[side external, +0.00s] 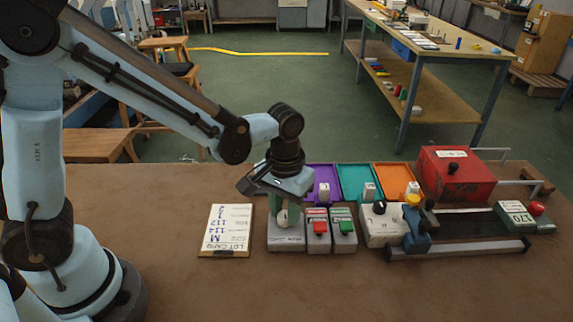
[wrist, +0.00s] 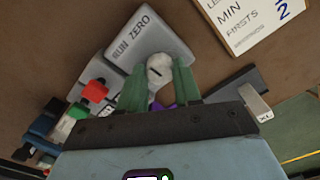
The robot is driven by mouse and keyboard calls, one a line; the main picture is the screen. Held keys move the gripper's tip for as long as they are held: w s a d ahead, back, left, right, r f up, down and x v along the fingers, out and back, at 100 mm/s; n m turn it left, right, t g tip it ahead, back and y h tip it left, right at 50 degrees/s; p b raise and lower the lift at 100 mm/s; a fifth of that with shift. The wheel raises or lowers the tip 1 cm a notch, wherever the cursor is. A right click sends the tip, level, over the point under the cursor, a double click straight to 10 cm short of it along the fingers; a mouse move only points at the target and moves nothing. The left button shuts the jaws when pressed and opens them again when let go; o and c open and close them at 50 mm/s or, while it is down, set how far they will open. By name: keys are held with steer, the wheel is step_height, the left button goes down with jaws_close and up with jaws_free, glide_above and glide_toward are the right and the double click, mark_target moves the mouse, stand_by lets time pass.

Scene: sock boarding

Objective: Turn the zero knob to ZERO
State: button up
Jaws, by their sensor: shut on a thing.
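The zero knob (wrist: 159,68) is a pale round knob with a short dark mark, on a grey box (wrist: 152,40) lettered RUN and ZERO in the wrist view. Which word the mark points at I cannot tell for sure. My gripper (wrist: 160,74) has its two green fingers on either side of the knob, shut on it. In the side external view my gripper (side external: 283,207) reaches down over the same grey box (side external: 286,243), with the pale knob (side external: 283,218) between its fingers. The fingers hide the knob's sides.
Boxes with a red button (side external: 319,227) and a green button (side external: 345,227) stand close at the right. A lot card (side external: 228,232) lies at the left. Purple, teal and orange trays (side external: 355,168) are behind. A red box (side external: 455,172) and a rail device stand further right.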

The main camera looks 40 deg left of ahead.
mark_target(285, 214)
steer(key=m, duration=0.4)
steer(key=shift+m, duration=2.8)
steer(key=o, duration=1)
steer(key=shift+o, duration=0.2)
step_height(285, 214, up, 12)
steer(key=shift+r, duration=0.1)
